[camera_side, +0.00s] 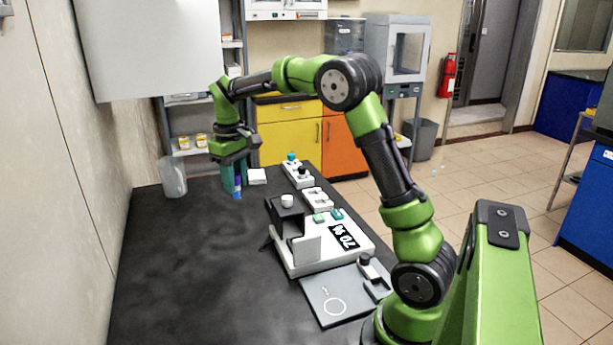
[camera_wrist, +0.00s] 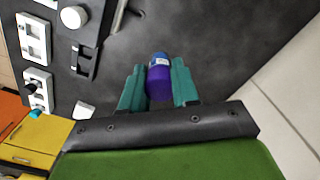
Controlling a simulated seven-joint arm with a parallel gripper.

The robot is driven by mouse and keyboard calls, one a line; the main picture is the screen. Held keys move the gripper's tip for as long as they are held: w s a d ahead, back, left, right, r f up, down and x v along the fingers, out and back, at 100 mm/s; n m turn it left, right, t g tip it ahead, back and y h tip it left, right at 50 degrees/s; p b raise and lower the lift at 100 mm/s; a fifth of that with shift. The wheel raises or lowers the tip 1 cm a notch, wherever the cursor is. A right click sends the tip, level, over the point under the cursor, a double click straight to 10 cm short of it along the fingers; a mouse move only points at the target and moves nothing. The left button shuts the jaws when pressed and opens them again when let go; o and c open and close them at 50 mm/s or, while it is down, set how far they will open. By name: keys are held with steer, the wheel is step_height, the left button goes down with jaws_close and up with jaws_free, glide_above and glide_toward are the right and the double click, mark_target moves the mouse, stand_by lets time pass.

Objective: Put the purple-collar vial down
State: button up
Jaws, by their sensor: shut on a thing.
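The purple-collar vial (camera_wrist: 158,82) is between the two teal fingers of my gripper (camera_wrist: 159,88) in the wrist view, its blue end with a pale label pointing away from the wrist. In the side view my gripper (camera_side: 233,180) is low over the far left part of the dark table, shut on the vial. A blue and purple part of the vial (camera_side: 238,187) shows at the fingertips. I cannot tell whether its lower end touches the table.
White racks (camera_side: 298,175) line the right side. A small white block (camera_side: 257,176) is just right of my gripper. The left table is clear.

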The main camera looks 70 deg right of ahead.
steer(key=w+d+f+m, duration=0.1)
steer(key=w+d+f, duration=0.1)
steer(key=d, duration=1.2)
steer(key=m, duration=0.2)
glide_above(317, 200)
steer(key=w+d, duration=0.3)
step_height(317, 200, down, 4)
steer(key=shift+d+f, duration=0.2)
steer(key=shift+f, duration=4.8)
steer(key=shift+f, duration=0.1)
steer(key=o, duration=1)
steer(key=shift+f, duration=0.1)
